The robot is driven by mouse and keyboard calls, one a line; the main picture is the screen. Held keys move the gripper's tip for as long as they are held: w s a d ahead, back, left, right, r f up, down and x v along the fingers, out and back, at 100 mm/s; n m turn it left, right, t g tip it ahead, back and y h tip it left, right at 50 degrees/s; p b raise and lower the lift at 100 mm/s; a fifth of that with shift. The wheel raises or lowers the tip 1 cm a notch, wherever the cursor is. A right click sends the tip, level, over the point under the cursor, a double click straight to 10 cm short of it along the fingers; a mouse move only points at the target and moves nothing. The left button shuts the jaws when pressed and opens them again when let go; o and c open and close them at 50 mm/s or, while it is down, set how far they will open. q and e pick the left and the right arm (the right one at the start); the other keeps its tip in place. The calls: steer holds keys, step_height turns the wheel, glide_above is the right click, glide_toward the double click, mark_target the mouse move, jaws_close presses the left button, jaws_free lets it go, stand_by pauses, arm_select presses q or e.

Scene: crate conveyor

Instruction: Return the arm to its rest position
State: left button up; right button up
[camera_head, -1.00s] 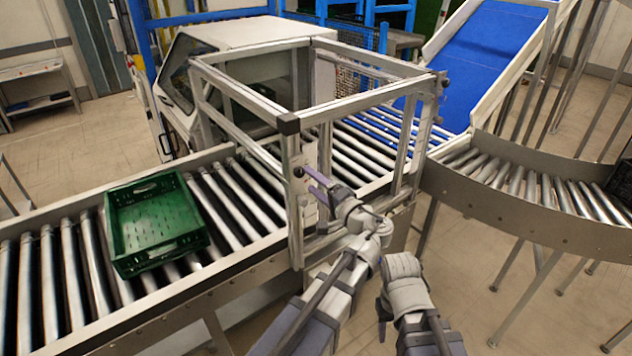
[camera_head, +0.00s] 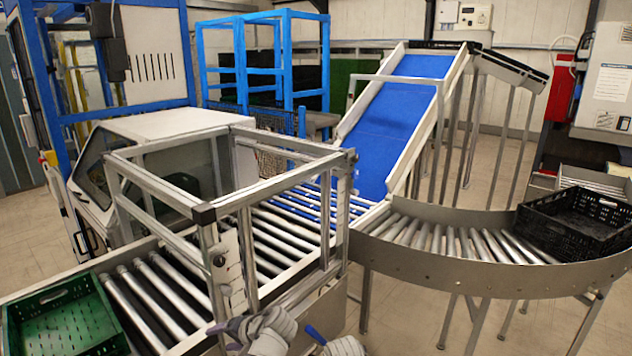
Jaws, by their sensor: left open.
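My left gripper (camera_head: 222,332) shows at the bottom edge of the head view, its grey-purple fingers pointing left, apart and with nothing between them. It appears just in front of the near post of the metal frame; I cannot tell the exact gap. My left wrist (camera_head: 268,330) is pale and round, and the rest of that arm is cut off below. A pale joint of mine (camera_head: 343,346) shows to its right at the bottom edge. My right gripper does not show.
A metal frame (camera_head: 205,213) stands over the roller conveyor (camera_head: 165,290). A green crate (camera_head: 62,325) lies on the rollers at the lower left. A black crate (camera_head: 575,222) sits on the curved conveyor (camera_head: 440,270) at right. A blue belt (camera_head: 398,125) slopes up behind.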

arm_select(q)
steer(key=s+d+f+n+g+h, duration=0.1)
steer(key=s+d+f+g+h, duration=0.15)
steer(key=s+f+h, duration=0.3)
steer(key=s+d+f+m+g+h+b, duration=0.1)
steer(key=s+d, duration=0.3)
steer(key=d, duration=0.4)
steer(key=s+d+f+m+g+h+b, duration=0.1)
steer(key=s+d+f, duration=0.3)
steer(key=d, duration=0.4)
steer(key=shift+s+f+m+b, duration=0.15)
steer(key=shift+s+m+b, duration=0.25)
steer(key=shift+s, duration=0.25)
steer(key=shift+h, duration=0.25)
